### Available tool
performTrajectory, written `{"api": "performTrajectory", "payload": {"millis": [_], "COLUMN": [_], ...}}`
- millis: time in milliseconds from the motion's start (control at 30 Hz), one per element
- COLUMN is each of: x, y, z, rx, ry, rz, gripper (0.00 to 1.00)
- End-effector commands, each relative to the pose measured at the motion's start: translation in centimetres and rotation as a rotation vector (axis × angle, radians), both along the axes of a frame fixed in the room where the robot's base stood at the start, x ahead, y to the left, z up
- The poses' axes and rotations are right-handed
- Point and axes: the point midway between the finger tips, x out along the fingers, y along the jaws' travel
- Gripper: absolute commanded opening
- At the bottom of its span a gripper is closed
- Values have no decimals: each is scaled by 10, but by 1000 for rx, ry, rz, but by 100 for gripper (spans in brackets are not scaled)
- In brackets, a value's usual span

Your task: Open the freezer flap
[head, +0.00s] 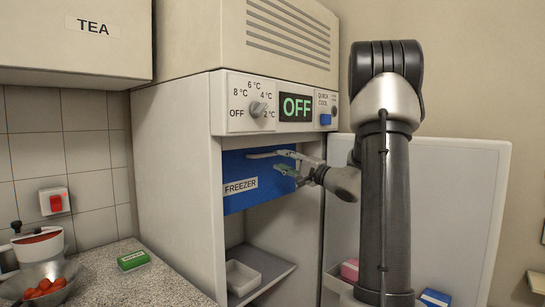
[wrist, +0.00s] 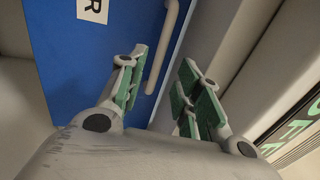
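The blue freezer flap (head: 236,198), labelled FREEZER, covers the upper compartment inside the open fridge (head: 170,180) and appears shut. Its pale bar handle (head: 262,155) runs along the upper part of the flap. In the wrist view, the flap (wrist: 60,45) fills the left side, and the handle (wrist: 166,45) ends in the gap between my fingers. My gripper (head: 284,162) is open, with green finger pads, in front of the flap's upper right. In the wrist view, my gripper (wrist: 163,85) shows clear space between its fingers. Whether a pad touches the handle cannot be told.
The fridge door (head: 460,190) stands open to the right, with a pink item (head: 350,270) and a blue box (head: 434,298) in its shelves. A white bin (head: 243,278) sits on the lower shelf. The counter (head: 150,280) at left holds a green box (head: 133,260) and a bowl.

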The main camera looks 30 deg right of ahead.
Motion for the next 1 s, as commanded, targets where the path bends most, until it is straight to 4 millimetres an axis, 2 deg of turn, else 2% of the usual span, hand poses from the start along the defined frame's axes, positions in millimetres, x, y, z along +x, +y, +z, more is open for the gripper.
{"api": "performTrajectory", "payload": {"millis": [400, 500, 833, 867, 1000], "x": [56, 65, 70, 70, 70], "y": [22, 25, 26, 26, 26], "z": [11, 13, 14, 14, 14], "rx": [-10, -9, -9, -9, -9], "ry": [0, 1, 2, 2, 2], "rz": [2, 1, -1, -1, 0], "gripper": [34, 34, 34, 30, 5]}}
